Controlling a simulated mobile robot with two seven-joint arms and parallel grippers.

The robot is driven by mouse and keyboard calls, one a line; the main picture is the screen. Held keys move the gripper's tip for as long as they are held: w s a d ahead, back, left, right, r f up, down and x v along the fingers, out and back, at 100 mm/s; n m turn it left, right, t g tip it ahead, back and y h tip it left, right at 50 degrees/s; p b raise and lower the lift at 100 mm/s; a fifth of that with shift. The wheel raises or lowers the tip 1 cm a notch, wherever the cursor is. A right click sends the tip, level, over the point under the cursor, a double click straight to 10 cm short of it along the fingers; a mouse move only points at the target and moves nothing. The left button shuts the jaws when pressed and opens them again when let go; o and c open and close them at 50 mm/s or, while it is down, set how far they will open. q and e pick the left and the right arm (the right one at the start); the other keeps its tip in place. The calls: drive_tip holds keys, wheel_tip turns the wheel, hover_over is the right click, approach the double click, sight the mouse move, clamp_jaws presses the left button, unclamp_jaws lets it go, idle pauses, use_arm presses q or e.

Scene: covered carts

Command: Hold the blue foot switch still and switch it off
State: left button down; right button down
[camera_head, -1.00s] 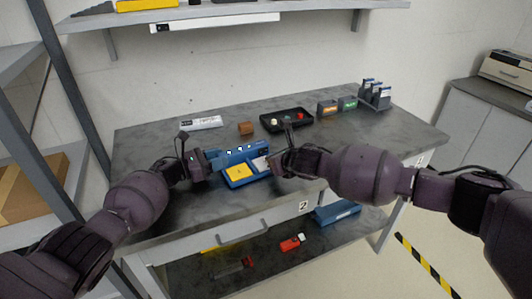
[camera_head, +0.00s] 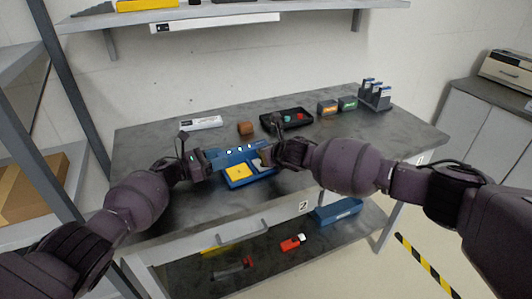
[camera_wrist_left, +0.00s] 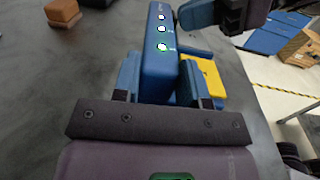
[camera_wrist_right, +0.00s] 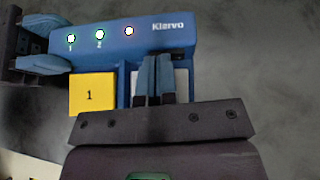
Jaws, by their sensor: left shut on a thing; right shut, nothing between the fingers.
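The blue foot switch (camera_head: 236,154) lies on the grey table, with a yellow pedal marked 1 (camera_wrist_right: 93,95) and a whitish pedal (camera_wrist_right: 182,82) beside it. Its raised back part (camera_wrist_right: 205,42) bears three lights; two have green rims and the one nearest the lettering has an orange-red rim. My left gripper (camera_head: 210,160) is shut on the left end of the raised part, one finger on each side, as the left wrist view (camera_wrist_left: 159,78) shows. My right gripper (camera_wrist_right: 154,78) is shut and empty, its fingertips over the whitish pedal and partly hiding it. Contact cannot be told.
Behind the switch are a brown block (camera_head: 245,128), a white labelled box (camera_head: 201,122) and a black tray (camera_head: 270,125) with small coloured parts. Two small boxes (camera_head: 338,106) and a rack (camera_head: 374,96) stand at the back right. The table's front left is clear.

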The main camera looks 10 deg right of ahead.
drive_tip(key=shift+w+a+m+t+h, duration=0.2)
drive_tip(key=shift+a+m+t+h, duration=0.15)
drive_tip(key=shift+m+h, duration=0.4)
use_arm(q)
drive_tip(key=shift+d, duration=0.1)
drive_tip(key=shift+s, duration=0.1)
use_arm(e)
drive_tip(key=shift+d, duration=0.15)
drive_tip(key=shift+w+d, duration=0.25)
drive_tip(key=shift+d, duration=0.55)
drive_tip(key=shift+s, duration=0.2)
drive_tip(key=shift+s+d, duration=0.2)
drive_tip(key=shift+s, duration=0.45)
drive_tip(key=f+v, duration=0.1)
drive_tip(key=v, duration=1.1)
drive_tip(key=shift+s+a, duration=0.25)
drive_tip(key=shift+s, duration=0.15)
